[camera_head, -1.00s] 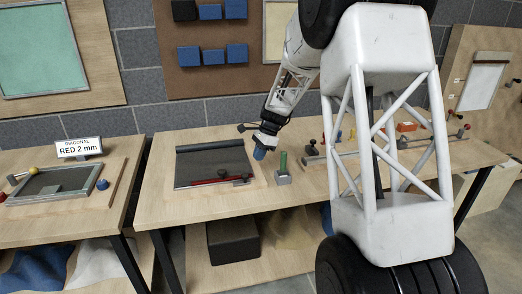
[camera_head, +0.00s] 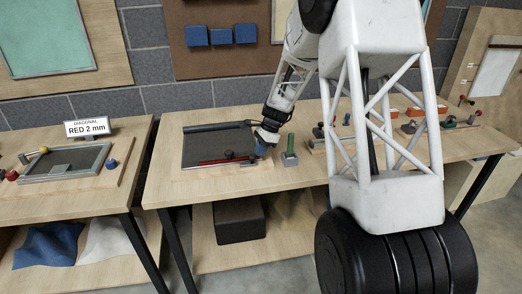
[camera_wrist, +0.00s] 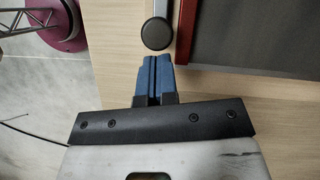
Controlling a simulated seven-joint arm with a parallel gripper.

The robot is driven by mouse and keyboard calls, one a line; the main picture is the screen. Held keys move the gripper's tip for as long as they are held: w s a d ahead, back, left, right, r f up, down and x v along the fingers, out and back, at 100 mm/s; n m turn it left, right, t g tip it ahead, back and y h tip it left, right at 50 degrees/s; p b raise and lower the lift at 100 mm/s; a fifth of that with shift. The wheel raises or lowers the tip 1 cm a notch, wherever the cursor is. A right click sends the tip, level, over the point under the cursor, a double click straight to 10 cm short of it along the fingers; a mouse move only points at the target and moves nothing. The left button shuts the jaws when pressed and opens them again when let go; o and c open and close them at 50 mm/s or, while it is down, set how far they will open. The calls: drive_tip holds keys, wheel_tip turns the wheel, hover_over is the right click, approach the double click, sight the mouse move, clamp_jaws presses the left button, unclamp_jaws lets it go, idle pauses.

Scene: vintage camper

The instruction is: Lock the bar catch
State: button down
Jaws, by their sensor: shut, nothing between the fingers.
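A dark panel (camera_head: 215,143) lies on a wooden board on the middle bench, with a red bar (camera_head: 205,162) along its front edge. In the wrist view the red bar (camera_wrist: 187,25) stands beside the dark panel (camera_wrist: 255,35). A round black knob (camera_wrist: 156,34) sits at the end of a grey bar (camera_wrist: 160,8), just left of the red bar. My gripper (camera_head: 262,150) is low over the board's right end. In the wrist view its blue fingers (camera_wrist: 153,58) are shut and empty, just short of the knob. Whether they touch it I cannot tell.
A rack with small knobs (camera_head: 318,143) lies further right. The bench's front strip is clear.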

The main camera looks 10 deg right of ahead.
sight(250, 155)
drive_tip(key=shift+a, duration=1.8)
drive_tip(key=v, duration=1)
